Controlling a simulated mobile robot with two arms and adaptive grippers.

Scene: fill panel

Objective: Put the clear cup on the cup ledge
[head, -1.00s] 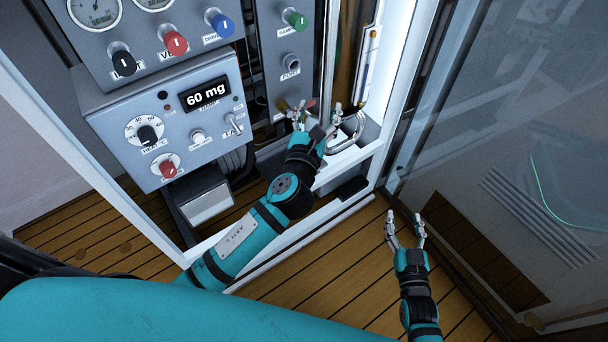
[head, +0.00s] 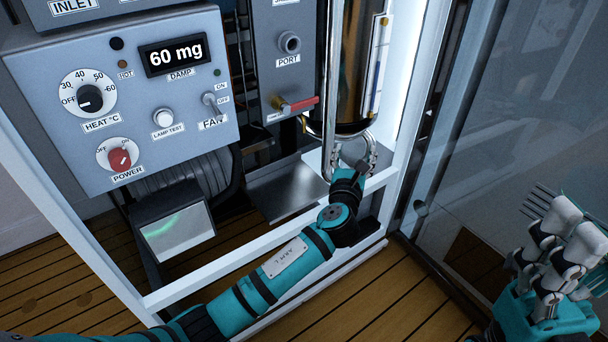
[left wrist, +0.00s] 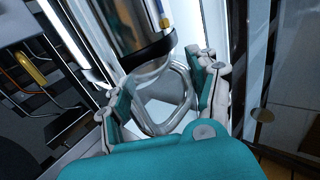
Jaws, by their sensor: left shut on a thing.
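The clear cup (left wrist: 184,92) shows as a see-through ring between my left gripper's fingers in the left wrist view, just below the dark base of the shiny cylinder. My left gripper (left wrist: 163,105) is shut on it, with a finger on each side. In the head view the left gripper (head: 352,160) is under the cylinder, and the cup is mostly hidden there. A pale surface (head: 312,158), perhaps the cup ledge, lies behind and below the gripper; I cannot tell whether the cup touches it. My right gripper (head: 550,235) is open and empty at the lower right.
The shiny cylinder (head: 350,95) hangs close above the left hand. A red-handled valve (head: 297,104) and a grey metal tray (head: 285,190) are to its left. The control panel (head: 130,110) stands further left. A white frame post (head: 410,100) and glass pane bound the right side.

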